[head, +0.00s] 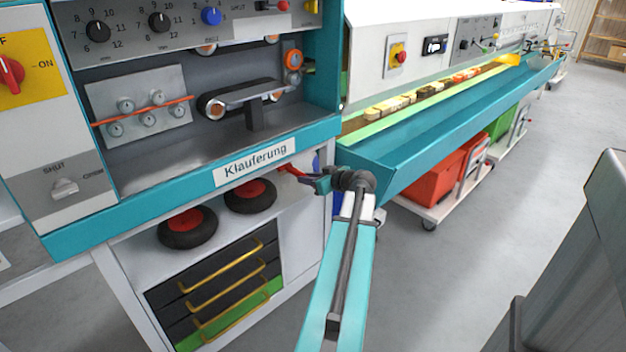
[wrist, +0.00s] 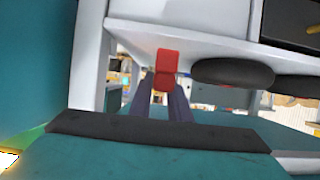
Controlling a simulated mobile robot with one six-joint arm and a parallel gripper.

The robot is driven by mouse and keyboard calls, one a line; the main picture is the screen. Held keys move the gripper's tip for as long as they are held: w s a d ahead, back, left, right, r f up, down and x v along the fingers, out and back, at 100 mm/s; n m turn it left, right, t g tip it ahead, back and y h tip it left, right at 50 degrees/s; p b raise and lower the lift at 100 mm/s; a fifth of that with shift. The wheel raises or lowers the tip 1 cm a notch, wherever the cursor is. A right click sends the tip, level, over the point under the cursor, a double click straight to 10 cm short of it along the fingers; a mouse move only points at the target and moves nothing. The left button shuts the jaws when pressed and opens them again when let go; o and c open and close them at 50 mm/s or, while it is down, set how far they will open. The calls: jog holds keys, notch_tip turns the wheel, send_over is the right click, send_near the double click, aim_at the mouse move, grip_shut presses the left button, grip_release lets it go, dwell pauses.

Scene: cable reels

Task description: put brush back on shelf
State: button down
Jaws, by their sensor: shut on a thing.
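My gripper (head: 312,180) is at the right front corner of the machine, just under the "Klauferung" panel. It is shut on a small red thing, likely the brush (head: 290,170). In the wrist view the brush (wrist: 166,66) shows as a red block at the tips of the two dark fingers (wrist: 163,98). Bristles cannot be made out. The white shelf (head: 140,258) lies below the panel, above the drawers. In the wrist view, which looks upside down, the brush overlaps the edge of the white shelf (wrist: 200,42); whether they touch cannot be told.
Dark drawers with yellow handles (head: 228,290) are below. A white post (wrist: 88,55) stands close by the gripper. A teal trough (head: 450,115) and red bin (head: 436,182) are at right.

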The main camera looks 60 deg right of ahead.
aim_at(293, 169)
jog(key=shift+w+d+r+p, duration=0.1)
jog(key=shift+w+d+p, duration=0.45)
jog(key=shift+w, duration=0.7)
jog(key=shift+w+d+f+p, duration=0.1)
jog(key=shift+w+d+p, duration=0.2)
jog(key=shift+w+p, duration=0.7)
jog(key=shift+w+d+r+p, duration=0.1)
jog(key=shift+w+d+p, duration=0.3)
jog(key=shift+w, duration=1.15)
jog(key=shift+f+b, duration=1.4)
jog(key=shift+b, duration=0.1)
jog(key=c, duration=1.6)
grip_release()
jog(key=shift+o, duration=0.2)
jog(key=shift+s, duration=0.15)
jog(key=p+v, duration=0.1)
jog(key=v, duration=1.2)
jog(key=shift+s+a+r, duration=0.1)
jog(key=shift+s, duration=0.2)
